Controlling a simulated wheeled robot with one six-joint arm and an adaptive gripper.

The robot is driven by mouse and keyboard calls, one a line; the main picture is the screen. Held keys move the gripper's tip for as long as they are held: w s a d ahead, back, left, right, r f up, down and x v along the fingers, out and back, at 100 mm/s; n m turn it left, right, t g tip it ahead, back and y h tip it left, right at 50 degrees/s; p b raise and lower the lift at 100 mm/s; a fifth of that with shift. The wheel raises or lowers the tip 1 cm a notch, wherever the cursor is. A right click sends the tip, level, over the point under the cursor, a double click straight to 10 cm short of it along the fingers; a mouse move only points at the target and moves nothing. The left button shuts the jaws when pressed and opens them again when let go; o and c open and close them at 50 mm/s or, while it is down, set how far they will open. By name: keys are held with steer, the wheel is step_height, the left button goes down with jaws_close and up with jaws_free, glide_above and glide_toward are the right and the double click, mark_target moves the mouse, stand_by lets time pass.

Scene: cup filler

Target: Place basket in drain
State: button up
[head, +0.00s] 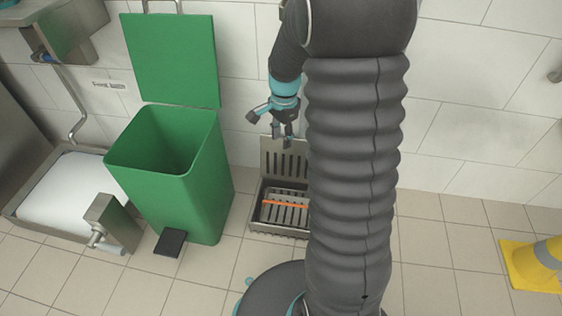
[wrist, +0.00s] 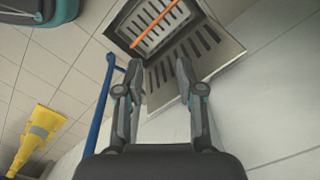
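The metal basket (head: 290,213) has a slotted bottom and an orange handle (head: 285,205) lying across it. It sits inside the square metal drain (head: 257,219) in the floor by the wall. A slotted metal cover (head: 285,158) stands raised at the drain's back edge. In the wrist view the basket (wrist: 160,35) and orange handle (wrist: 155,28) show inside the drain frame (wrist: 112,30). My gripper (head: 283,143) is above the drain, near the raised cover. In the wrist view its fingers (wrist: 158,72) are apart with nothing between them. My arm hides the drain's right side in the head view.
A green bin (head: 200,190) with its lid (head: 172,60) raised stands left of the drain, with a black pedal (head: 170,243). A yellow floor sign (head: 530,266) is at the right. A blue rod (wrist: 103,100) shows beside my gripper. The tiled wall is close behind.

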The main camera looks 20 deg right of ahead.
steer(key=s+a+r+n+t, duration=0.1)
steer(key=s+a+r+n, duration=0.25)
steer(key=r, duration=0.25)
steer(key=s+a+r+n+t, duration=0.1)
steer(key=s+a+r+n, duration=0.15)
steer(key=s+r, duration=0.3)
steer(key=s+a+r+n+t, duration=0.2)
steer(key=s+n, duration=0.2)
steer(key=s, duration=0.2)
steer(key=s+a+r+n+t, duration=0.1)
steer(key=s+a+r+n, duration=0.1)
steer(key=s+n, duration=0.3)
steer(key=shift+s+r+t+h, duration=0.35)
steer(key=shift+s+r, duration=0.4)
steer(key=shift+s, duration=0.35)
steer(key=shift+c, duration=1)
steer(key=shift+a, duration=0.2)
